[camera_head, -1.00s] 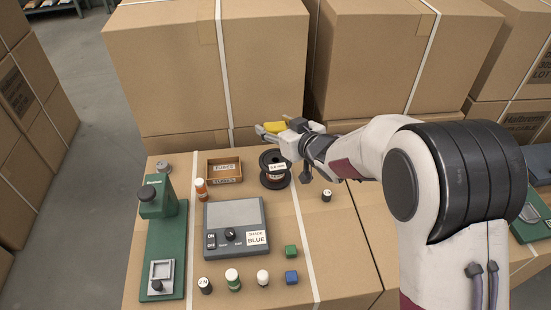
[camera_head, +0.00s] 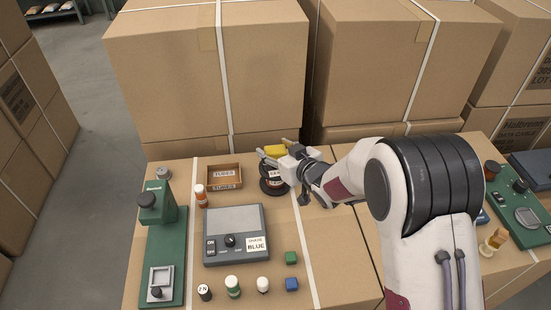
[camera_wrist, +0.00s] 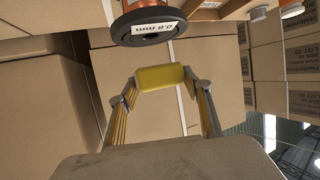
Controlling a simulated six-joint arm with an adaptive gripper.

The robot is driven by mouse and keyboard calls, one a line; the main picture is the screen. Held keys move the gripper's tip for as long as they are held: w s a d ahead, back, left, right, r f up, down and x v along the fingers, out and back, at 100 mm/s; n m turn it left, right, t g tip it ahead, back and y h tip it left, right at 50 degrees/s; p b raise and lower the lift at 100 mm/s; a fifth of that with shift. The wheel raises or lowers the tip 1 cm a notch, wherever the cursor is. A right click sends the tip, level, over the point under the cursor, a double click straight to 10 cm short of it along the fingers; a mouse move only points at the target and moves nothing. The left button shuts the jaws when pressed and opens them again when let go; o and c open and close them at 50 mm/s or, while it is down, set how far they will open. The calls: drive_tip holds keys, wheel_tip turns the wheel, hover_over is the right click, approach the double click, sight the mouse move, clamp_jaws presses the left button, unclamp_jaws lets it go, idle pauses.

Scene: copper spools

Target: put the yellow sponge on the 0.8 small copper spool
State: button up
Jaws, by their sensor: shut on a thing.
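My gripper (camera_head: 275,151) is shut on the yellow sponge (camera_head: 276,150) and holds it by its two ends. In the wrist view the sponge (camera_wrist: 160,77) sits between the two fingertips. The small copper spool (camera_head: 268,187) is black-flanged and stands upright on the cardboard surface, partly hidden behind my gripper. In the wrist view the spool (camera_wrist: 144,31) shows a white "0.8 mm" label, and a gap shows between it and the sponge. In the head view the sponge appears just beyond the spool's top; its exact height above it is hard to tell.
A wooden tubes box (camera_head: 225,184) and an orange-white bottle (camera_head: 200,195) stand left of the spool. A green press (camera_head: 165,240) is at far left, and tall cardboard boxes (camera_head: 210,70) stand behind.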

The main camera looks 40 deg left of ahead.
drive_tip(key=shift+f, duration=1.85)
drive_tip(key=shift+f, duration=0.1)
drive_tip(key=o, duration=0.9)
drive_tip(key=shift+s+d+r, duration=0.2)
drive_tip(key=shift+d+r, duration=0.15)
drive_tip(key=shift+d, duration=0.15)
drive_tip(key=shift+v, duration=5.45)
drive_tip(key=shift+r, duration=0.1)
